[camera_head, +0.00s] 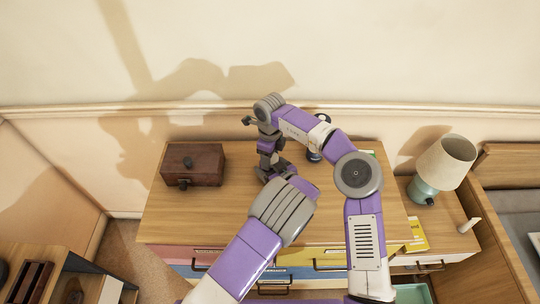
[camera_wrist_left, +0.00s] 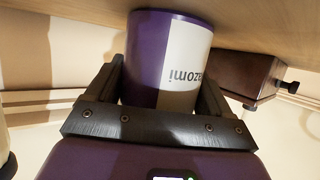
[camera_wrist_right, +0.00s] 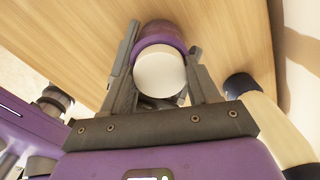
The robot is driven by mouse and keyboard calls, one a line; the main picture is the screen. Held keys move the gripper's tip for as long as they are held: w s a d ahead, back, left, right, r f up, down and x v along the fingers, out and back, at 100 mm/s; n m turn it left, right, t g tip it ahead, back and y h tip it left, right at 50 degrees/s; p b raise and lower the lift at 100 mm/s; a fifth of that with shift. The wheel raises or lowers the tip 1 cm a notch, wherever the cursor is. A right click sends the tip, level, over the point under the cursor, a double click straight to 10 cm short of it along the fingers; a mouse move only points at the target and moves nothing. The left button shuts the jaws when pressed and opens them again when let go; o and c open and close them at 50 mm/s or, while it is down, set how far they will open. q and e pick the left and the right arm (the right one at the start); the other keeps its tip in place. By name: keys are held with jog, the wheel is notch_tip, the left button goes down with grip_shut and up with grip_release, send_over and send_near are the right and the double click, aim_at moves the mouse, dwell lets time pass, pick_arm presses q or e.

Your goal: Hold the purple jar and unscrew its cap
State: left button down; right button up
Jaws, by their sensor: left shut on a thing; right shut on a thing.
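The purple jar (camera_wrist_left: 155,50) with a white label shows in the left wrist view between the two dark fingers of my left gripper (camera_wrist_left: 163,85), which is shut on its body. That view is upside down, with the wooden top above. In the right wrist view the jar's purple side (camera_wrist_right: 163,34) shows behind its round white cap (camera_wrist_right: 160,72). My right gripper (camera_wrist_right: 165,75) has its fingers on both sides of the cap and is shut on it. In the head view my right gripper (camera_head: 267,157) points down over the dresser; the jar and left gripper are largely hidden by my arms.
A dark wooden box (camera_head: 193,165) with knobs stands at the left of the wooden dresser top (camera_head: 160,218). A dark-and-cream object (camera_wrist_right: 243,84) stands near the right gripper. A lamp (camera_head: 440,168) and a yellow book (camera_head: 418,237) are at the right. The dresser's front left is clear.

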jog(key=o, duration=1.2)
jog(key=shift+c, duration=0.2)
jog(key=shift+r, duration=0.1)
notch_tip(320, 180, up, 4)
jog(key=shift+f, duration=0.1)
jog(key=shift+r, duration=0.25)
jog(key=shift+c, duration=0.5)
jog(key=m, duration=0.2)
jog(key=r+m, duration=0.1)
jog(key=shift+m, duration=0.4)
jog(key=m, duration=0.1)
jog(key=r+m, duration=0.1)
jog(key=m, duration=0.1)
jog(key=shift+m, duration=0.3)
jog(key=m, duration=0.2)
jog(key=r+m, duration=0.1)
jog(key=m, duration=0.2)
jog(key=shift+r+m, duration=0.2)
jog(key=shift+m, duration=0.1)
jog(key=shift+f, duration=3.95)
